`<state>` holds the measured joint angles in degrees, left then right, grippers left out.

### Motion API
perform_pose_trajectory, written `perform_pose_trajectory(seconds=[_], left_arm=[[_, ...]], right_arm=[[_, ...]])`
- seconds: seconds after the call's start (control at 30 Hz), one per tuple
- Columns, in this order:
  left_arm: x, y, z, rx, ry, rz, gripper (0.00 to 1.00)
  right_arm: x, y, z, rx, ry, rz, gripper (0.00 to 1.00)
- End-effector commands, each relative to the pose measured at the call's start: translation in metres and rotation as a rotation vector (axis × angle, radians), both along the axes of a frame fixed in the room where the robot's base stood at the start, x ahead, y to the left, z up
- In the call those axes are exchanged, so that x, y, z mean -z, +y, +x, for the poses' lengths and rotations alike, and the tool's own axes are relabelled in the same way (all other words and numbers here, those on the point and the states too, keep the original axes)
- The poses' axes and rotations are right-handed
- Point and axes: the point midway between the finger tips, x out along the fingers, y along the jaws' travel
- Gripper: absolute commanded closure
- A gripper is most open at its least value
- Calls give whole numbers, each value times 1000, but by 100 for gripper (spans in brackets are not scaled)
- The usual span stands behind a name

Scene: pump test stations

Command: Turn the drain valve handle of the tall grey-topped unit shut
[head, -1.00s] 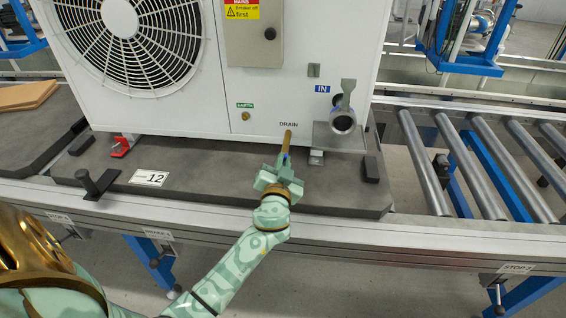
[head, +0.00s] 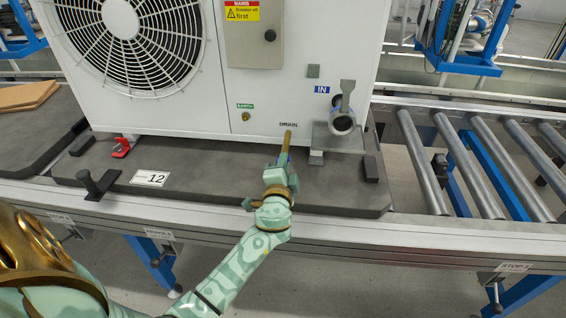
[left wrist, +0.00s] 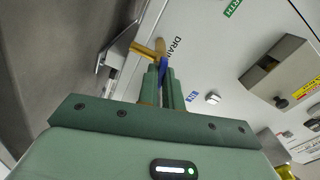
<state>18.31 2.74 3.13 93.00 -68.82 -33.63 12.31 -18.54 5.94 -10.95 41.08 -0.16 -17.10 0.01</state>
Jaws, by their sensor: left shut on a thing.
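The white unit (head: 265,95) stands on a dark board on the conveyor; its top is out of view. Its brass drain valve (head: 288,138) sticks out below the DRAIN label and also shows in the left wrist view (left wrist: 160,47). My left gripper (head: 281,165) is at the valve, shut on the blue handle (left wrist: 163,73). In the left wrist view the handle lies between the two green fingers, which hide part of it. The handle is nearly hidden in the head view, so its exact angle there is hard to tell. My right gripper is not in view.
A grey bracket with a round pipe end (head: 343,122) sits just right of the valve, near the IN label. A brass earth stud (head: 245,116) is to the left. A black upright handle (head: 96,184) stands at the board's front left. Rollers (head: 470,160) lie to the right.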

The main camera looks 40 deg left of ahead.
Motion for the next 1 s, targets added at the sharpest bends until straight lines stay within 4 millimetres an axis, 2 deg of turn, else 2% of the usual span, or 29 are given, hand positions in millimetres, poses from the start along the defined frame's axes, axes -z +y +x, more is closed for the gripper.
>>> perform_pose_trajectory(seconds=[0.4, 1.0], left_arm=[[2, -1, 0, 2, 124, 196, 100], [3, -1, 0, 2, 151, 238, 100]], right_arm=[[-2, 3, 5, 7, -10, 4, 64], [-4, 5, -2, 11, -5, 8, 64]])
